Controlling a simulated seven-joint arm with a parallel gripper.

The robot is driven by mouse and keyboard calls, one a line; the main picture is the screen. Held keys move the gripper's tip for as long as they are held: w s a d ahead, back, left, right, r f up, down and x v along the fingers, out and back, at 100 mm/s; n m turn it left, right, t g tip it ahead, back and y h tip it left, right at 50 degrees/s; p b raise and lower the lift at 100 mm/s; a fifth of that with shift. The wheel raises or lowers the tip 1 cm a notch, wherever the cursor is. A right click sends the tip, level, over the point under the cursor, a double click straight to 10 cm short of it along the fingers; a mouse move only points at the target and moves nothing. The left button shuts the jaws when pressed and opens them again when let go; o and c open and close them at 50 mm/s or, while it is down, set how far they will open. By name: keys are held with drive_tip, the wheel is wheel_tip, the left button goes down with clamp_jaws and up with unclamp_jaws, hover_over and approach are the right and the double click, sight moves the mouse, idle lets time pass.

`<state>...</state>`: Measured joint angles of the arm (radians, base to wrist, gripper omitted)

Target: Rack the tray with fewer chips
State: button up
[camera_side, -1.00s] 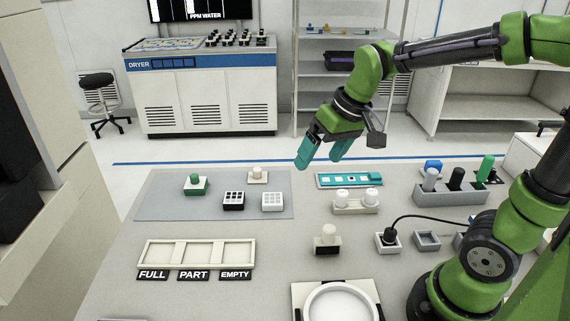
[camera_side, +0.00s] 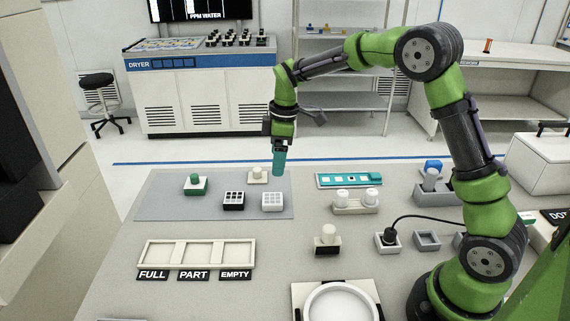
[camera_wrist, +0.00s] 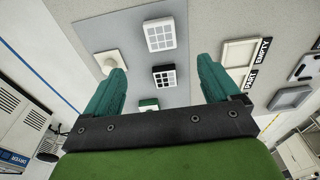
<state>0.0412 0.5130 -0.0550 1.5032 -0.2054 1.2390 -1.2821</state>
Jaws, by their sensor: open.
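Two small gridded trays stand side by side on the grey mat. The black tray (camera_side: 233,201) shows pale cells in a dark frame, and it also shows in the wrist view (camera_wrist: 164,76). The white tray (camera_side: 272,202) shows pale grey cells, and it too shows in the wrist view (camera_wrist: 160,35). The chips are too small to count surely in either. My gripper (camera_side: 278,172) is open and empty above the mat's back right part. In the wrist view its fingers (camera_wrist: 161,68) are spread, with the black tray showing between them. A cream three-slot rack (camera_side: 177,243) has empty-looking slots labelled FULL, PART and EMPTY.
A green-knobbed block (camera_side: 195,186) and a white-knobbed block (camera_side: 257,176) stand behind the trays. A teal strip (camera_side: 349,181), a two-knob block (camera_side: 355,202) and a corded plug (camera_side: 389,238) lie to the right. The table between mat and rack is clear.

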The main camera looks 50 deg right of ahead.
sight(273, 198)
drive_tip(key=f, duration=0.4)
drive_tip(key=a+f, duration=0.1)
drive_tip(key=f, duration=0.3)
drive_tip(key=w+f, duration=0.1)
drive_tip(key=f, duration=0.3)
drive_tip(key=shift+a+f, duration=0.15)
drive_tip(key=shift+f, duration=0.15)
drive_tip(key=shift+c, duration=0.3)
drive_tip(key=c, duration=1.1)
wheel_tip(273, 198, up, 10)
